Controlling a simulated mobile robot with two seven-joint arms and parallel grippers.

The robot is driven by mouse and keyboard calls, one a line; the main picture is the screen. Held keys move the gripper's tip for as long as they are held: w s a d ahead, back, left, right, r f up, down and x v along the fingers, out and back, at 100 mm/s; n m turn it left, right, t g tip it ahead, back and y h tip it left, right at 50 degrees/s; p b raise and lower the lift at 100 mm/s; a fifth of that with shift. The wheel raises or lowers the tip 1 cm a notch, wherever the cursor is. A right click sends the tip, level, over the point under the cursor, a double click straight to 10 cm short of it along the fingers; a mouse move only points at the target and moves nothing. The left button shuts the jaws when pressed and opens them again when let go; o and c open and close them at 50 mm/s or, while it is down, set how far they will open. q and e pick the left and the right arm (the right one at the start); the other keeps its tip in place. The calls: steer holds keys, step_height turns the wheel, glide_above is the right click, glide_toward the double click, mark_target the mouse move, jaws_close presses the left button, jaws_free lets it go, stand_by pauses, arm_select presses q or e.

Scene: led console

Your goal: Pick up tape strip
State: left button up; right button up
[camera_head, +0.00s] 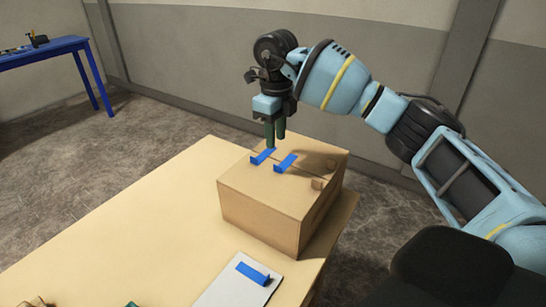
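Two blue tape strips lie on top of a cardboard box (262,211): a left strip (262,157) and a right strip (286,163). A third blue strip (252,273) lies on a white sheet or pad (232,291) at the table's front. My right gripper (275,140) points down over the back of the box, its dark green fingers close together. One fingertip is at the far end of the left strip; I cannot tell whether it touches or grips it. My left gripper does not show.
The box stands at the far right of the wooden table (130,240), whose middle is clear. Small partly cut-off items, one green (132,304), show at the bottom edge. A blue table (45,52) with small objects stands far left by the wall.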

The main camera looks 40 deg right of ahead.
mark_target(280, 168)
steer(key=shift+s+f, duration=0.4)
steer(key=shift+f, duration=0.7)
steer(key=shift+w+f, duration=0.15)
steer(key=shift+f, duration=0.35)
step_height(280, 168, down, 3)
steer(key=shift+a+f+p, duration=0.1)
steer(key=shift+f+p, duration=0.1)
steer(key=shift+p, duration=0.1)
steer(key=shift+f, duration=0.5)
steer(key=shift+c, duration=0.5)
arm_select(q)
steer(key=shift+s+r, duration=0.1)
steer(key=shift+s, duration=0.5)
arm_select(e)
jaws_close()
